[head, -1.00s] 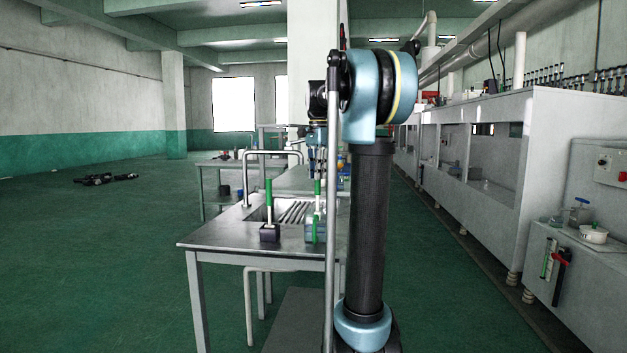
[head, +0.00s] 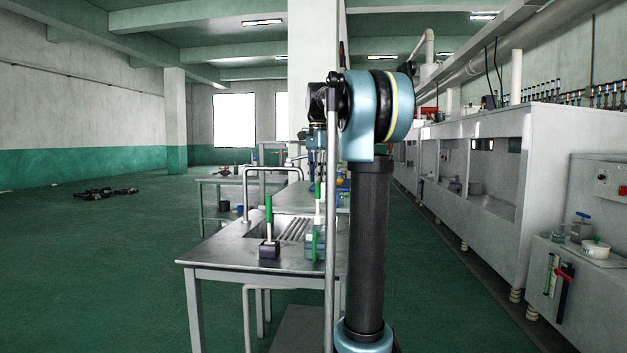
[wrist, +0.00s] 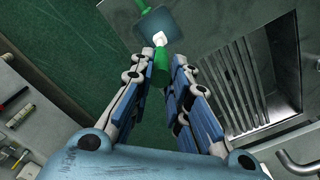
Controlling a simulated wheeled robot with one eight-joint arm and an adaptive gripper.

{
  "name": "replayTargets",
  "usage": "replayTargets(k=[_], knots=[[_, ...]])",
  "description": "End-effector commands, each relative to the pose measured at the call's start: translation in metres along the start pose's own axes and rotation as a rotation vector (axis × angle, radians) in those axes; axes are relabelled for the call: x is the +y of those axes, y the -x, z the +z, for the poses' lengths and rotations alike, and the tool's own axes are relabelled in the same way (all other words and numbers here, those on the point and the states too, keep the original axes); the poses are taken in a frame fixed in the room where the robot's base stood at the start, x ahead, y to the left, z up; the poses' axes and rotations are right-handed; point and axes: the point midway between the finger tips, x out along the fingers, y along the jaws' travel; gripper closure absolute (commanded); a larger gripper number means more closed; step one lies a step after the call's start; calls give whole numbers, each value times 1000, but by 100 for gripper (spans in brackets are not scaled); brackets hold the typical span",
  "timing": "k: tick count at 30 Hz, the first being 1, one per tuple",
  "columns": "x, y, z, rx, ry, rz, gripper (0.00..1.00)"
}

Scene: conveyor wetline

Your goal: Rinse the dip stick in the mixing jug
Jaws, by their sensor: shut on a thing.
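My gripper (wrist: 168,74) points down over the steel sink table and is shut on a dip stick with a green upper part (wrist: 160,62) and white lower part. In the head view the dip stick (head: 317,194) hangs upright above or in a teal block-like vessel (head: 313,245); I cannot tell whether its tip is inside. In the wrist view a dark teal square (wrist: 175,17) lies beyond the stick's white part. I cannot say for sure which vessel is the mixing jug. A second green-and-white stick (head: 269,212) stands upright in a dark block (head: 269,249) to the left.
The steel table (head: 215,252) has a ribbed sink (head: 295,229) and a curved tap (head: 246,180). Right of it stands a long white machine line (head: 540,170), with a small jug (head: 581,229) and white bowl (head: 596,249) on a ledge. The floor at left is mostly clear.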

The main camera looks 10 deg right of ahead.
Motion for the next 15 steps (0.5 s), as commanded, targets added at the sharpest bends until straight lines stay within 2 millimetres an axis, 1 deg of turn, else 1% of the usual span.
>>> replayTargets(k=[11, 15], knots=[[0, 0, 0, 0, 0, 0, 100], [0, 8, 0, 0, 0, 0, 100]])
